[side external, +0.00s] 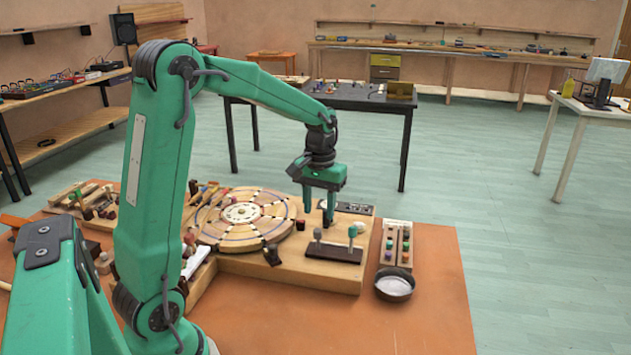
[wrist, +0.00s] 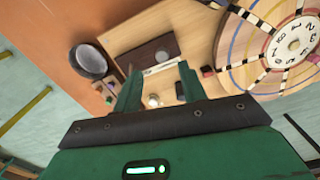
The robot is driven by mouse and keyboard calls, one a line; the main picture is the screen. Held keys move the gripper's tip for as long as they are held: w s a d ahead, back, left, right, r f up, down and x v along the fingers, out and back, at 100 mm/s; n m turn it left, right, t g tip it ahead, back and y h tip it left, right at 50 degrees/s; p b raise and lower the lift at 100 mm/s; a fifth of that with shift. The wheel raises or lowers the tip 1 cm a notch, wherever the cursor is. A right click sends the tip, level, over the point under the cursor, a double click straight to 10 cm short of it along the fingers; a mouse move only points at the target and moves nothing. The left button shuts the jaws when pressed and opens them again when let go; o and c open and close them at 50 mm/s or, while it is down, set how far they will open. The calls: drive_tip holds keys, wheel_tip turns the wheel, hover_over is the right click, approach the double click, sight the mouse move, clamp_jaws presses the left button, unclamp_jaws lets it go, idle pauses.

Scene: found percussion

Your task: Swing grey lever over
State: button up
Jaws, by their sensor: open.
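The grey lever (side external: 317,234) stands upright on a dark base plate (side external: 334,254) at the right front of the wooden board. A lever with a teal knob (side external: 352,232) stands on the same plate, to its right. My gripper (side external: 319,208) is open, fingers down, above and behind the grey lever, and looks apart from it. In the wrist view my gripper (wrist: 158,76) has nothing held between its fingers. The dark plate (wrist: 140,58) shows just beyond the fingertips there. I cannot tell the two levers apart in that view.
A numbered wooden wheel (side external: 243,217) lies left of my gripper. A small dark box with a white knob (side external: 352,208) sits behind the levers. A rack of coloured pegs (side external: 405,228) and a dark bowl (side external: 394,284) stand to the right. The orange tabletop (side external: 420,320) is clear at the front right.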

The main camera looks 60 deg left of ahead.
sight(318, 230)
drive_tip(key=shift+s+a+f, duration=0.1)
drive_tip(key=shift+a+f, duration=0.05)
drive_tip(key=shift+f, duration=3)
drive_tip(key=shift+c, duration=0.2)
